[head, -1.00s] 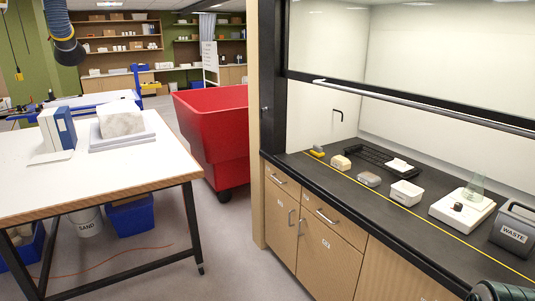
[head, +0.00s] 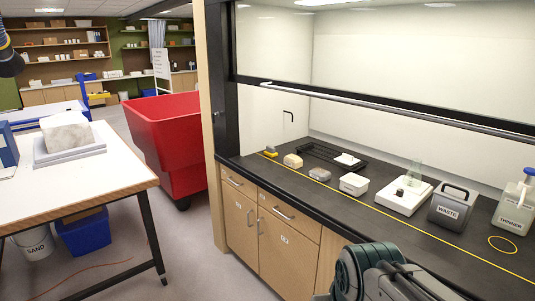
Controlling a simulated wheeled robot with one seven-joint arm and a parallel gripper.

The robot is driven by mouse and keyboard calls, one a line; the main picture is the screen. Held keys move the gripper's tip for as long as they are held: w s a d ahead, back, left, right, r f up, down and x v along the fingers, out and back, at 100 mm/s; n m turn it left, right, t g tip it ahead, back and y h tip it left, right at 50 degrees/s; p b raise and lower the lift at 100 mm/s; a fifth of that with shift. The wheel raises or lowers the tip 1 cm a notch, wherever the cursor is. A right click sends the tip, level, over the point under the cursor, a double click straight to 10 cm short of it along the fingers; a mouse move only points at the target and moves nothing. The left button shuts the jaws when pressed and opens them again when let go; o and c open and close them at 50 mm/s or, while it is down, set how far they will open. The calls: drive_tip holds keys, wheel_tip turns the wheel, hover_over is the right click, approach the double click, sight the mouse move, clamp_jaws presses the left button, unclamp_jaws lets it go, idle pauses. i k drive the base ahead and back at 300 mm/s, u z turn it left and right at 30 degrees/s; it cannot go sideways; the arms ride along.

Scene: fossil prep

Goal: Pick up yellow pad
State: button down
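A small yellow pad (head: 271,152) with a grey part lies at the far left end of the dark bench top under the hood, in the head view. It is small at this distance, so its exact shape is hard to tell. A tan block (head: 293,160) sits just to its right, apart from it. Part of my arm shows at the bottom edge, in front of the bench and well away from the pad. My gripper's fingers cannot be made out in this view.
Along the dark bench (head: 375,203) stand a grey block (head: 320,174), white tub (head: 354,184), black rack (head: 318,152), white scale (head: 404,205), waste bin (head: 453,206) and thinner jug (head: 514,208). The raised sash (head: 380,104) hangs above. A white table (head: 112,170) and red cart (head: 170,135) stand left.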

sight(270, 152)
drive_tip(key=u, duration=0.55)
drive_tip(key=k, duration=0.65)
drive_tip(key=u, duration=0.6)
drive_tip(key=i, duration=2.8)
drive_tip(key=z, duration=0.85)
drive_tip(key=i, duration=1.25)
drive_tip(key=z, duration=1.7)
drive_tip(key=i, duration=0.75)
drive_tip(key=z, duration=0.5)
